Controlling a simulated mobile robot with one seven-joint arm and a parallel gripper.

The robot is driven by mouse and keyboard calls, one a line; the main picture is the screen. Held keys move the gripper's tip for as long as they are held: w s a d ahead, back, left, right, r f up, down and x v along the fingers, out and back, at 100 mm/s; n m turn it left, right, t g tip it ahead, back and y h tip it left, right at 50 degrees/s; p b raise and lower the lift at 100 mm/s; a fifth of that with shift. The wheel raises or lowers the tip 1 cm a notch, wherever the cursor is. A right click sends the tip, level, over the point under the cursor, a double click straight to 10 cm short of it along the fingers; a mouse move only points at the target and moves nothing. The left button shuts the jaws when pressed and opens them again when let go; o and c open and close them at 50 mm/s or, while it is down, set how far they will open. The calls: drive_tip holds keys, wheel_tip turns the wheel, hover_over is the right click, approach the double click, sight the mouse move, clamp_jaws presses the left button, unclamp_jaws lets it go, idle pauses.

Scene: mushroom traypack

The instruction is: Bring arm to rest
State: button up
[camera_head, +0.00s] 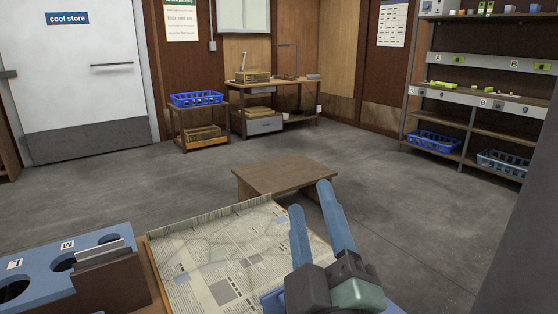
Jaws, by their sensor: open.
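My gripper (311,207) is at the lower middle right of the head view. Its two long blue fingers point up and away, with a gap between their tips. It is open and I see nothing between the fingers. It shows in front of the right part of a newspaper-lined tray (151,262) and hides some of it. I cannot tell how high it is above the tray. The lining is flat printed paper, and I see no mushrooms on its visible part.
A blue sizing board (108,237) with round holes marked L and M stands at the lower left, beside a brown box (110,285). A low wooden table (285,174) stands beyond the tray. Shelves (480,148) line the right wall. Open grey floor (150,180) lies between.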

drive_tip(key=s+a+r+m+t+h, duration=0.1)
drive_tip(key=s+r+m+t, duration=0.2)
drive_tip(key=r, duration=0.4)
drive_tip(key=s+a+r+m+t, duration=0.1)
drive_tip(key=s+a+r+m, duration=0.15)
drive_tip(key=r+m, duration=0.4)
drive_tip(key=s+a+r+m+t+h, duration=0.15)
drive_tip(key=s+r, duration=0.25)
drive_tip(key=r, duration=0.5)
wheel_tip(320, 180, up, 24)
drive_tip(key=w+d+p, duration=0.1)
drive_tip(key=p, duration=2.5)
drive_tip(key=shift+r+t+y, duration=0.25)
drive_tip(key=shift+t+y, duration=0.1)
